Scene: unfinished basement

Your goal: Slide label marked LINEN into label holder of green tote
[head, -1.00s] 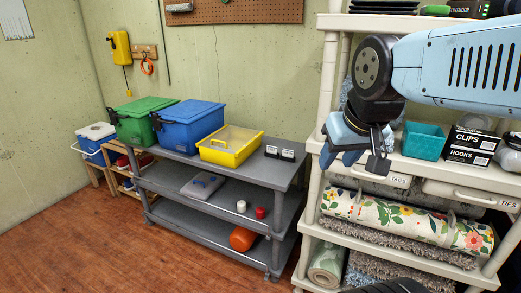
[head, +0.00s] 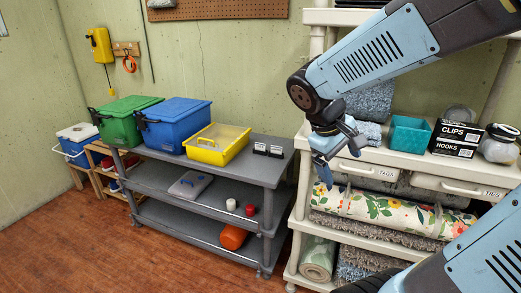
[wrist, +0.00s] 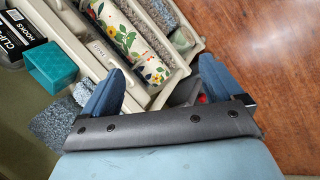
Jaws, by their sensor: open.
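The green tote (head: 128,120) stands at the left end of the grey shelf cart, left of the blue tote (head: 185,125). Its label holder cannot be made out. Two small black holders with white cards (head: 268,150) stand on the cart's top at the right; their writing is too small to read, so I cannot tell whether either says LINEN. My gripper (head: 325,176) hangs in front of the cream shelf, right of the cart and well apart from the totes. In the wrist view my gripper (wrist: 160,88) is open, with nothing between its blue fingers.
A yellow bin (head: 218,145) stands between the blue tote and the cards on the cart (head: 165,172). The cream shelf (head: 390,155) holds a teal bin (head: 409,136), black boxes (head: 458,138) and rolled rugs. The wooden floor before the cart is clear.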

